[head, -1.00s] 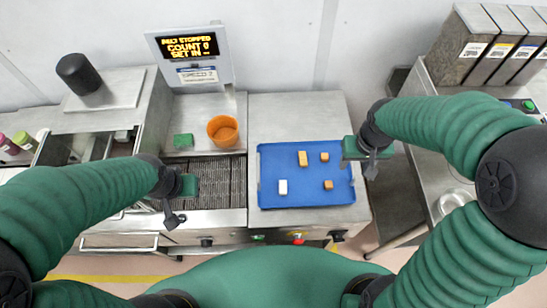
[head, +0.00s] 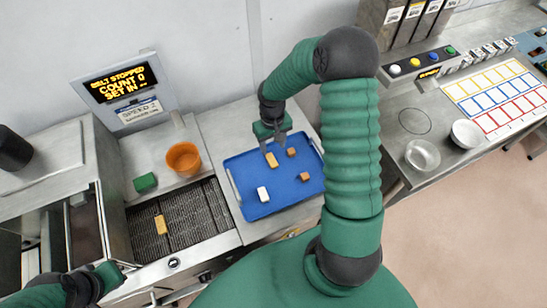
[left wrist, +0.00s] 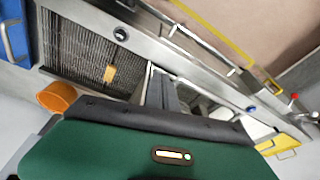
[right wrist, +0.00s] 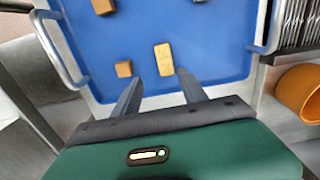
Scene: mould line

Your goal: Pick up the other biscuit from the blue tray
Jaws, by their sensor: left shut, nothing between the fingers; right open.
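The biscuit (head: 271,160), a golden oblong bar, lies on the blue tray (head: 235,178) near its far side. My right gripper (head: 272,143) is open just above and behind it. In the right wrist view the biscuit (right wrist: 164,59) lies just ahead of the gap between my open fingers (right wrist: 160,82), touched by neither as far as I can tell. A second biscuit (head: 160,224) lies on the dark belt (head: 190,215), and also shows in the left wrist view (left wrist: 110,73). My left gripper (head: 120,267) is shut and empty near the machine's front edge.
Two brown cubes (head: 291,152) (head: 304,176) and a white block (head: 263,194) share the tray; one cube (right wrist: 123,69) sits close to my left-hand finger in the right wrist view. An orange cup (head: 183,158) and green block (head: 145,182) stand behind the belt.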

